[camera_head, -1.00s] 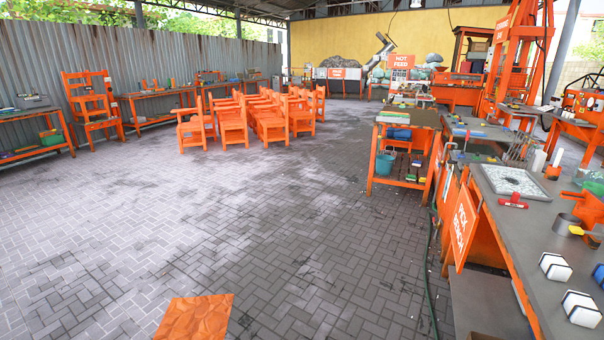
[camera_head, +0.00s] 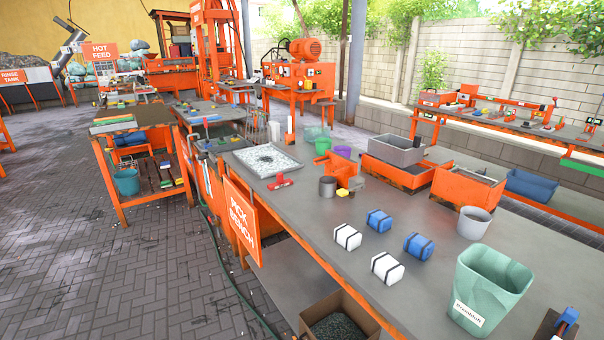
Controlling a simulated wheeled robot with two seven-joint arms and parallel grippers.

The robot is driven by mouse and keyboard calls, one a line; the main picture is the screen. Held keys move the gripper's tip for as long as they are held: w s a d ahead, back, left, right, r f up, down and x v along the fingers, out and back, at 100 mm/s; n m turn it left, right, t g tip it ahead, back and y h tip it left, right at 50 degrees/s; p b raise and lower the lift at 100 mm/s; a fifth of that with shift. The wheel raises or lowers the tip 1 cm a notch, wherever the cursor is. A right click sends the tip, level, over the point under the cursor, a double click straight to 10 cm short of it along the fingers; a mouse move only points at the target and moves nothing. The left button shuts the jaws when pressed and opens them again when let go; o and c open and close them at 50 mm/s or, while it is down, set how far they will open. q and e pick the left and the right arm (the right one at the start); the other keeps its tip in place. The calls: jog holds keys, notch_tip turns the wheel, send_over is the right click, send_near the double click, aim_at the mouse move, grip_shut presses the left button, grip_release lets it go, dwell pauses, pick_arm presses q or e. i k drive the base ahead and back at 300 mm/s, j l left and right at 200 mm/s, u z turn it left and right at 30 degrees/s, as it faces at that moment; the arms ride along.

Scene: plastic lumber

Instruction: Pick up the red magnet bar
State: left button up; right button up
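A small red bar with a short upright part, which looks like the red magnet bar (camera_head: 281,182), lies on the grey top of the pick bench (camera_head: 400,215). It is just in front of the near right corner of a square tray with grey-white contents (camera_head: 268,160). Nothing covers it. Neither of my grippers is in view.
Right of the bar are a grey cup (camera_head: 327,187) and an orange holder (camera_head: 344,171). Nearer are white blocks (camera_head: 347,237), blue blocks (camera_head: 379,220) and a green bin (camera_head: 488,290). Paved floor (camera_head: 70,240) lies open to the left.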

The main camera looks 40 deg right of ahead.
aim_at(281, 182)
jog(key=i+z, duration=0.5)
jog(key=i+j+z, duration=0.75)
jog(key=i+z, duration=0.2)
jog(key=i+j+z, duration=0.3)
jog(key=j+z, duration=0.15)
jog(key=j, duration=0.15)
